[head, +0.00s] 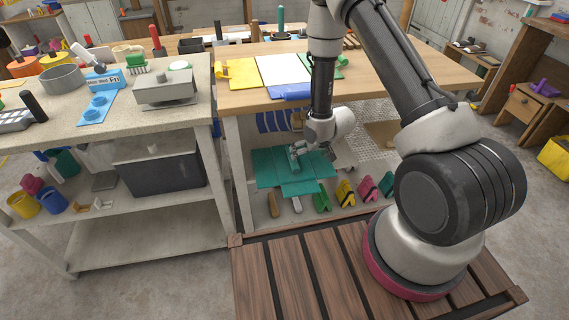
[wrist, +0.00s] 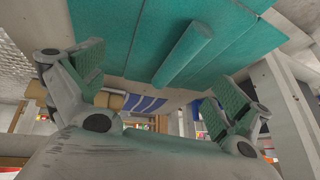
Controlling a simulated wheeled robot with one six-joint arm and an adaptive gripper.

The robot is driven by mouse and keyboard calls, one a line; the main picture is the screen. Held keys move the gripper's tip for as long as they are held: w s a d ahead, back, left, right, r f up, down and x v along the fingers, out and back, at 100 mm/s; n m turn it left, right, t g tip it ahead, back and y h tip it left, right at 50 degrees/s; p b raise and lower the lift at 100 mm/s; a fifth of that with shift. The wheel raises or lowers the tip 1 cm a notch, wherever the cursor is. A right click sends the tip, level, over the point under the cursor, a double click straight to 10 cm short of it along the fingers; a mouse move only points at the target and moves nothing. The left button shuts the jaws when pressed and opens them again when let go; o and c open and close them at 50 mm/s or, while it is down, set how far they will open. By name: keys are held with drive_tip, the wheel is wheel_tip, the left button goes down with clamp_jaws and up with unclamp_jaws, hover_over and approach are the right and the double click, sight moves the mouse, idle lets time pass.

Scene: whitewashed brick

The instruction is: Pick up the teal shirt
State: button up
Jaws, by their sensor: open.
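The teal shirt (head: 275,181) lies spread flat on the lower shelf under the wooden worktop in the head view. A raised, rolled ridge runs along its middle. In the wrist view the shirt (wrist: 110,30) fills the upper middle, and the ridge (wrist: 185,52) lies between the two fingers. My gripper (head: 305,157) is at the shirt, over its middle. In the wrist view the jaws of my gripper (wrist: 158,80) are apart, one finger on each side of the ridge, with nothing held. I cannot tell whether the fingers touch the cloth.
The wooden worktop (head: 390,84) is above the shelf and close to my arm; yellow, white and blue folded items lie on it. Several coloured clips, including a yellow one (head: 345,191), stand at the shelf's front. A grey workbench (head: 150,118) stands at the left.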

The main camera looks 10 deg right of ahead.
sight(298, 159)
drive_tip(key=shift+w+a+m, duration=0.1)
drive_tip(key=shift+m, duration=0.9)
drive_tip(key=shift+w+f, duration=0.1)
drive_tip(key=shift+f, duration=0.1)
drive_tip(key=x, duration=0.7)
drive_tip(key=shift+w, duration=0.2)
drive_tip(key=c, duration=1.2)
